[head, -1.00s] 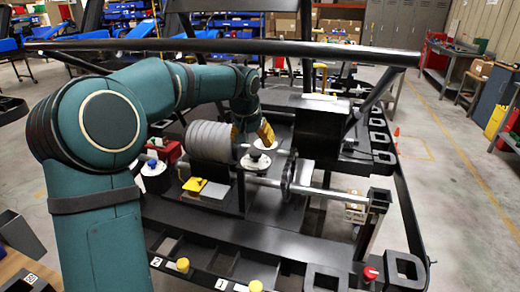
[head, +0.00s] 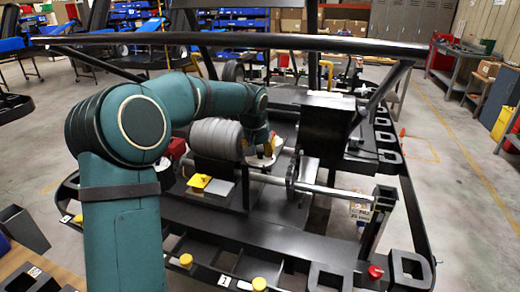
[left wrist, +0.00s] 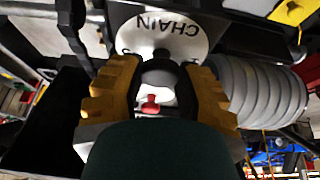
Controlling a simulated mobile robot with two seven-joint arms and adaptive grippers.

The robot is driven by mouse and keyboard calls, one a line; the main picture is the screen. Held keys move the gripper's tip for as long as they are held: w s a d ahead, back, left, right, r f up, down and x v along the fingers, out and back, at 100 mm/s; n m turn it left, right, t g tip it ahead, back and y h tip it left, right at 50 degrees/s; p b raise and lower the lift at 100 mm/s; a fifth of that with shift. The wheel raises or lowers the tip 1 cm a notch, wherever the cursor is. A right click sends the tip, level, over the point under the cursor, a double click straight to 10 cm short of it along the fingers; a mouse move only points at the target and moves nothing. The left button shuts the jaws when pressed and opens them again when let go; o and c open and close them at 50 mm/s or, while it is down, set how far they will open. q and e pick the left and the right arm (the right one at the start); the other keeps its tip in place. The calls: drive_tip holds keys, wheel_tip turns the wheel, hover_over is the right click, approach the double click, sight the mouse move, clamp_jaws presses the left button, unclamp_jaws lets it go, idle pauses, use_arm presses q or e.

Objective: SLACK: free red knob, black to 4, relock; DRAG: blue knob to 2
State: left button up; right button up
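My left gripper (left wrist: 160,72) has yellow fingers with dark inner faces and is down at a white dial (left wrist: 162,28) lettered CHAIN, upside down in the left wrist view. A dark part (left wrist: 161,55) shows between the fingertips. A small red knob (left wrist: 150,104) shows in the gap between the fingers. I cannot tell whether the fingers touch anything. In the head view the left gripper (head: 268,147) is beside the grey ribbed drum (head: 216,139), and most of the dial (head: 268,163) is hidden. The blue knob is not visible now. My right gripper is not in view.
A steel shaft (head: 335,190) runs right from the drum area. A black bar (head: 230,41) crosses above.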

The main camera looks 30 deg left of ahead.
use_arm(q)
clamp_jaws()
